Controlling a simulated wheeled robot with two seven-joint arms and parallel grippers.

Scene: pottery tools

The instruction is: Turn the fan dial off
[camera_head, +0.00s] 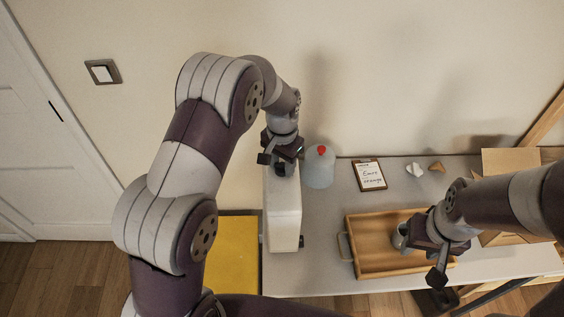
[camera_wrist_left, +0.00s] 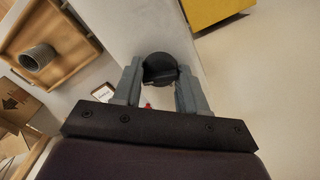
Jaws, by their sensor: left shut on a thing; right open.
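The dial (camera_wrist_left: 160,69) is a round black knob with a raised grip bar. It sits on the face of a tall white housing (camera_wrist_left: 125,25), which also shows in the head view (camera_head: 284,215) at the left end of the table. My left gripper (camera_head: 281,160) is at the top of this housing. In the left wrist view its two grey fingers (camera_wrist_left: 158,84) are shut on the dial from both sides. The head view hides the dial's face, and I cannot read any setting marks. My right gripper (camera_head: 420,258) is open over the wooden tray.
A clear jug with a red cap (camera_head: 318,168) stands close right of the housing. A clipboard (camera_head: 369,175) lies behind the tray. A yellow cabinet (camera_head: 238,255) is at the left.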

